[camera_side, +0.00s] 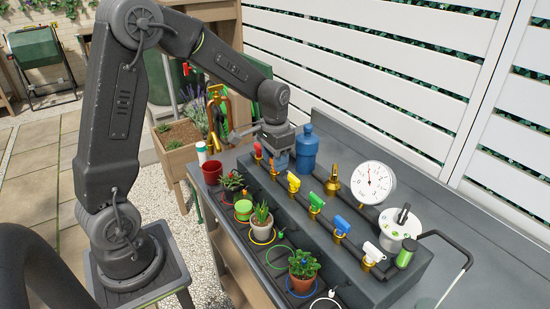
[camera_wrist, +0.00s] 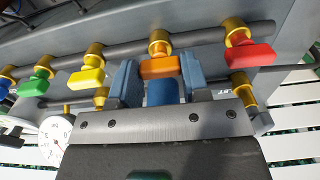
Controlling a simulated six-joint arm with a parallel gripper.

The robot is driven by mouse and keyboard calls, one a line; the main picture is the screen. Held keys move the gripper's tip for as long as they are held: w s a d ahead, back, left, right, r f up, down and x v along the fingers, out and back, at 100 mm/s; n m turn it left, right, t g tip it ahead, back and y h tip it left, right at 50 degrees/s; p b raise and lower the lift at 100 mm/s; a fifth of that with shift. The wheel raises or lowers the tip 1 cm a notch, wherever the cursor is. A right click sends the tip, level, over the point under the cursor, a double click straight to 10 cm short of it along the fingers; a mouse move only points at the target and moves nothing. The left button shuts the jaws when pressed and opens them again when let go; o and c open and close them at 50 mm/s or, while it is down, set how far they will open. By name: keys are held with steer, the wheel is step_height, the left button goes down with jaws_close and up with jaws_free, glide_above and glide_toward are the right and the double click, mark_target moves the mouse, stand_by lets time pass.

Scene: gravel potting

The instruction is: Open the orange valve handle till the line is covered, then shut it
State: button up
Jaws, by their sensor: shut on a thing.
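The orange valve handle (camera_wrist: 160,67) sits on a brass valve in the wrist view, between the two blue fingers of my gripper (camera_wrist: 159,80). My gripper is shut on it. The handle lies about in line with its neighbours. In the side view my gripper (camera_side: 279,158) is at the valve row between the red and yellow handles and hides most of the orange handle. I cannot see a fill line or any gravel flow.
Red (camera_wrist: 249,56), yellow (camera_wrist: 86,78), green (camera_wrist: 35,87) and other valve handles share the row. In the side view, potted plants (camera_side: 303,267) stand in coloured rings before it. A blue bottle (camera_side: 307,148) and a gauge (camera_side: 372,182) stand behind.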

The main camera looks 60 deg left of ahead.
steer(key=shift+r, duration=0.1)
steer(key=o, duration=0.9)
step_height(320, 180, up, 14)
steer(key=shift+f, duration=0.1)
stand_by(0.7)
